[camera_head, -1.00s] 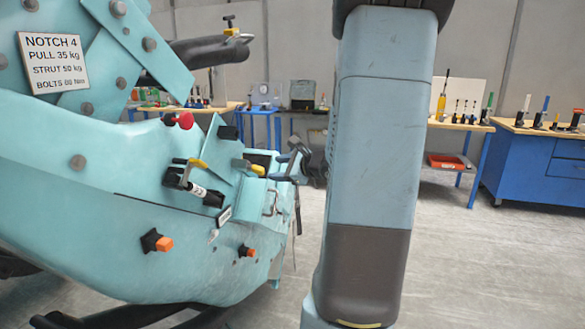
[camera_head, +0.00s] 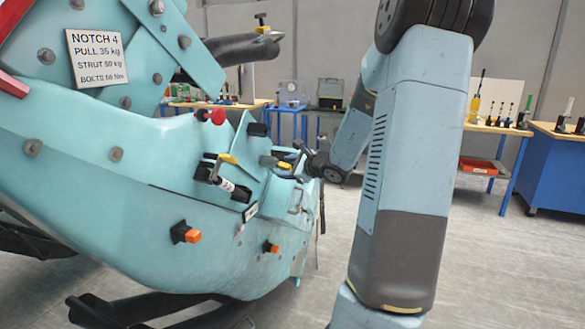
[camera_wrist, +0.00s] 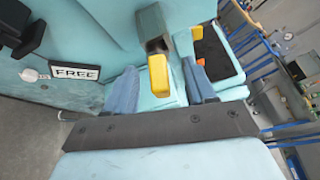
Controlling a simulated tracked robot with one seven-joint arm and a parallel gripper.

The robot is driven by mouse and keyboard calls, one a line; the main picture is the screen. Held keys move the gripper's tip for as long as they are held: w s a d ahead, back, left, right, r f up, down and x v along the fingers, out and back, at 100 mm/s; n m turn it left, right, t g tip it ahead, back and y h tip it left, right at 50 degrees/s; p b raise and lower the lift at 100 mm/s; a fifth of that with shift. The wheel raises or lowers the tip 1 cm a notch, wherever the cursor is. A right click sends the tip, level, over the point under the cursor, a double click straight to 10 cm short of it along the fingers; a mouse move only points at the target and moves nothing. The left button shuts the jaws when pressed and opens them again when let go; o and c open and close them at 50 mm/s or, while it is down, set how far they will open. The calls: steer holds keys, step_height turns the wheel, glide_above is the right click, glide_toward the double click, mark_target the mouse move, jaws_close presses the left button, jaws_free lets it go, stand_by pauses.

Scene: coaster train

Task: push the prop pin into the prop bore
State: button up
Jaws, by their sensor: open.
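A pin-like part with a dark grey body and yellow end (camera_wrist: 158,75), which I take as the prop pin, stands out from the teal car panel. In the head view its yellow end (camera_head: 284,166) is right by my gripper (camera_head: 297,160). In the wrist view my gripper (camera_wrist: 158,68) is open, with one blue finger on each side of the yellow end. I cannot tell if either finger touches it. I cannot make out the prop bore for certain; the pin's far end and the panel behind it are partly hidden.
A plate reading FREE (camera_wrist: 77,73) is on the panel. A latch with a yellow handle (camera_head: 228,158), a red knob (camera_head: 217,116) and orange-tipped parts (camera_head: 193,236) project from the car (camera_head: 110,190). Benches (camera_head: 490,128) stand behind. Grey floor is open at right.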

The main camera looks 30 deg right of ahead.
jaws_close()
stand_by(0.7)
